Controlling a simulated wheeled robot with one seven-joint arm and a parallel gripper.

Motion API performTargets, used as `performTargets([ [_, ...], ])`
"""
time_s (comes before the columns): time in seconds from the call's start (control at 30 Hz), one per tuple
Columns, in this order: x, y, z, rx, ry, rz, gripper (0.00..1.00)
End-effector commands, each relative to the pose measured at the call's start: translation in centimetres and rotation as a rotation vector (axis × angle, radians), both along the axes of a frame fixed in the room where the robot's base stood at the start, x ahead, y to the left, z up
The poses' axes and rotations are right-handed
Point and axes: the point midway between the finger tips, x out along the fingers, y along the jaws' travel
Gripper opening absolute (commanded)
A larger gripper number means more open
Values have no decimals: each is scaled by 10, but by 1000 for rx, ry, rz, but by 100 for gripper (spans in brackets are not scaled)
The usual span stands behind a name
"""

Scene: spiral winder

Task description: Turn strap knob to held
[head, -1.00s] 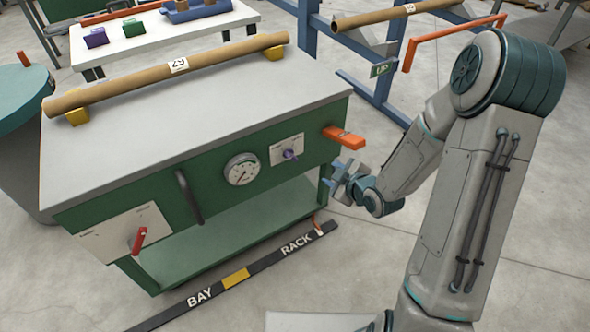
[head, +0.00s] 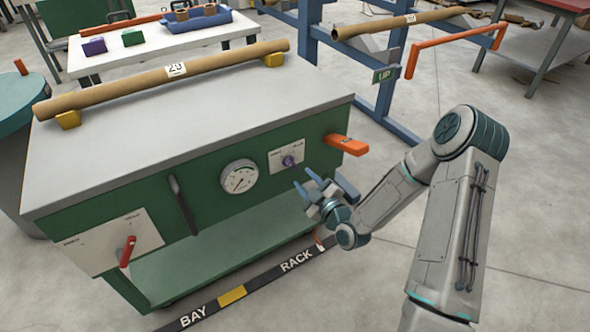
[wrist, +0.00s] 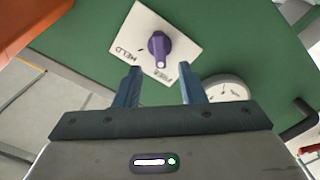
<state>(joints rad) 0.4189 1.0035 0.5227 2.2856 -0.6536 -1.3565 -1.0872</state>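The strap knob is a purple knob (head: 289,161) on a white plate (head: 278,158) on the green front of the bench. In the wrist view the purple knob (wrist: 160,48) sits on its plate (wrist: 140,40), which reads HELD and FREE. The knob's pointer end, with a light tip, is toward the bottom of that view, nearer the FREE word. My gripper (head: 324,184) is in front of the bench, below and right of the knob. In the wrist view my gripper's blue fingers (wrist: 160,86) are spread and empty, with the knob ahead between their lines, apart from them.
A round gauge (head: 239,177) is left of the knob. An orange handle (head: 347,144) sticks out at the bench's right corner, close to my gripper. A red lever (head: 127,251) and a dark bar handle (head: 183,204) are farther left. A cardboard tube (head: 165,79) lies on top.

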Motion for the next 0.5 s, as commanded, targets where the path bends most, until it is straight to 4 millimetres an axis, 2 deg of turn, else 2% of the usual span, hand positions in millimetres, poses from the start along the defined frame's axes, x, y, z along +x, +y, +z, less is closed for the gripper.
performTargets([
  [0.1,21,14,0,0,-2,1,36],
  [0.23,38,25,0,1,-1,0,36],
  [0.5,52,36,0,0,1,-1,36],
])
